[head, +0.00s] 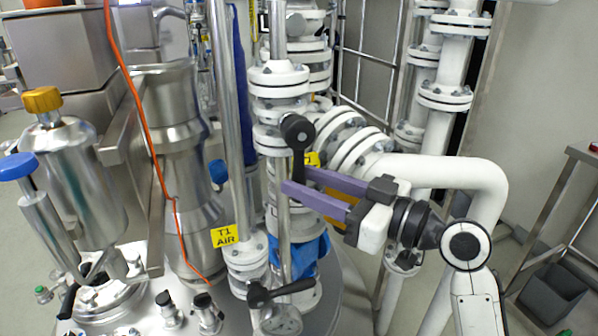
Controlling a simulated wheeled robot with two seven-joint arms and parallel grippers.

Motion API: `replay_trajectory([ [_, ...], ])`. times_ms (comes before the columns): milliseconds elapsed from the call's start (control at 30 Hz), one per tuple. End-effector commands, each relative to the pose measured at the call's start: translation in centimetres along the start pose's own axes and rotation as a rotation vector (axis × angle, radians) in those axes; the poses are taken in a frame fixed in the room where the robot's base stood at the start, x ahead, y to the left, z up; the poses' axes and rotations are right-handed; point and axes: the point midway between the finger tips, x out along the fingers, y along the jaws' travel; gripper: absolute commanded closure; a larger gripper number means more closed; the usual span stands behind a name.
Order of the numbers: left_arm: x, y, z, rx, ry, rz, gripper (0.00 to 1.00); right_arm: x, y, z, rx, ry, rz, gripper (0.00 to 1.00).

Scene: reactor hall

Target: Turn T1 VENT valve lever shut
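A black valve lever (298,150) hangs down from its round hub (297,127) on the white flanged pipework in the middle of the head view. A small yellow tag (312,159) sits just right of it, mostly covered, so I cannot read it in full. My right gripper (297,181) reaches in from the right with two purple fingers spread apart. Its fingertips are at the lever's lower end, which appears to lie between them. I cannot tell whether they touch it. My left gripper is not in view.
A second black lever (280,292) stands low in front, near a yellow T1 AIR tag (224,236). A steel post (228,130) rises left of the vent lever. A thick white pipe (450,172) bends behind my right wrist. Steel vessels (75,175) fill the left.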

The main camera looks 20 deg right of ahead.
Motion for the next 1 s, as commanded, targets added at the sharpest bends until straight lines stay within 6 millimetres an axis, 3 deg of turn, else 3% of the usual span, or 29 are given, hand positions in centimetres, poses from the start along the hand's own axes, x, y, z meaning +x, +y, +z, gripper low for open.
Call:
replay_trajectory([
  [200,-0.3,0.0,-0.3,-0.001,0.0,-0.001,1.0,2.0,0.0,0.0,0.002,0.0,0.0,0.64],
  [500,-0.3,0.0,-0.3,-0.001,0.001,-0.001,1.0,2.2,0.0,0.1,0.001,-0.001,0.0,0.64],
  [733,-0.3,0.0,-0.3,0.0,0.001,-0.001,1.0,2.2,0.0,0.1,0.001,-0.001,0.0,1.0],
  [1000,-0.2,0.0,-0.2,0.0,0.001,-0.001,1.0,2.4,-0.2,0.1,0.006,0.002,-0.004,1.0],
])
